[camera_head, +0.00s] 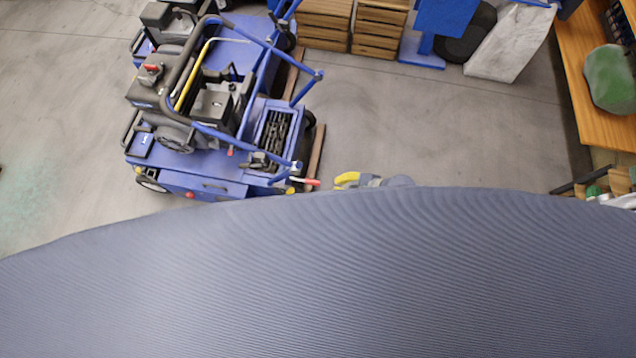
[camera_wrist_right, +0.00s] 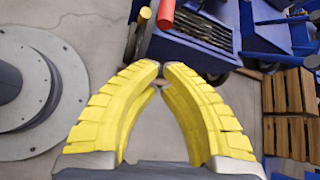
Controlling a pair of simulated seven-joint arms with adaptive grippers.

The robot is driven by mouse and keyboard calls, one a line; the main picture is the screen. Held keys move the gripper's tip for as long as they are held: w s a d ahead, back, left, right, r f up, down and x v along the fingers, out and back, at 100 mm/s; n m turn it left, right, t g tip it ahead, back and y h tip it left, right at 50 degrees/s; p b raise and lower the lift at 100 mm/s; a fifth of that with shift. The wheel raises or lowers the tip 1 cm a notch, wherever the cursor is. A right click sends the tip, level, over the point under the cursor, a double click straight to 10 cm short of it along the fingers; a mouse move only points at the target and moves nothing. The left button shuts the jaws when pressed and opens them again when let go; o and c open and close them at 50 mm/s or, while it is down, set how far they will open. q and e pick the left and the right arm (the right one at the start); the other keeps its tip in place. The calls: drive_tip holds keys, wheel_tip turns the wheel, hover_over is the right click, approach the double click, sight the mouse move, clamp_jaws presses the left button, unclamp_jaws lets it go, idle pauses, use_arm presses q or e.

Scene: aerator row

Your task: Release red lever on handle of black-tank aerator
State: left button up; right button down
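A blue aerator (camera_head: 185,160) with black engine parts stands at left centre in the head view. A blue tube handle runs over it. A red lever (camera_head: 306,181) sticks out at the handle's near right end; it also shows at the top of the right wrist view (camera_wrist_right: 166,14), beside a yellow-tipped part (camera_wrist_right: 145,12). My right gripper (camera_head: 340,180), with yellow fingers, is just right of the lever and apart from it. In the right wrist view its fingertips (camera_wrist_right: 162,69) come together with nothing visible between them. My left gripper is not in view.
Another blue machine (camera_head: 160,17) stands behind the aerator. Wooden crates (camera_head: 378,27) and a blue stand (camera_head: 423,54) are at the back. A wooden bench (camera_head: 590,110) is at the right. The grey floor (camera_head: 450,125) between is clear. The head view's lower half is blocked.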

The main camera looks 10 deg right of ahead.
drive_tip(key=shift+s+a+m, duration=0.1)
drive_tip(key=shift+s+m, duration=0.15)
drive_tip(key=shift+m, duration=0.35)
drive_tip(key=x, duration=1)
drive_tip(key=shift+s+a+r, duration=0.1)
drive_tip(key=shift+s+r, duration=0.15)
drive_tip(key=shift+r, duration=0.7)
drive_tip(key=shift+s+a+r, duration=0.1)
drive_tip(key=shift+s+r, duration=0.1)
drive_tip(key=shift+r, duration=0.8)
